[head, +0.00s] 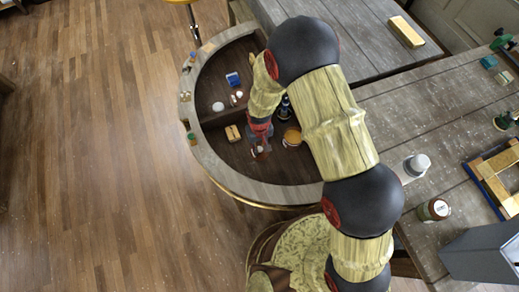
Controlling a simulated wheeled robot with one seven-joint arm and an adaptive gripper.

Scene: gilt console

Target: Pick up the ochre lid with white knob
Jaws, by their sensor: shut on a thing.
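My gripper (261,152) points down into the lower part of the round-ended console tray. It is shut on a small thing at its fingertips. The fingers hide most of that thing, and I cannot make out whether it is the lid. A round ochre thing (292,137) with a paler top lies to the right of my gripper, apart from it. It is too small to tell whether it has a white knob.
The console's raised rim (218,167) curves around my gripper, and a divider crosses it. A tan block (233,133) lies left of my gripper. A dark bottle-like thing (285,108) stands above right. A blue block (233,79) lies in the upper part. A grey table (385,115) adjoins at right.

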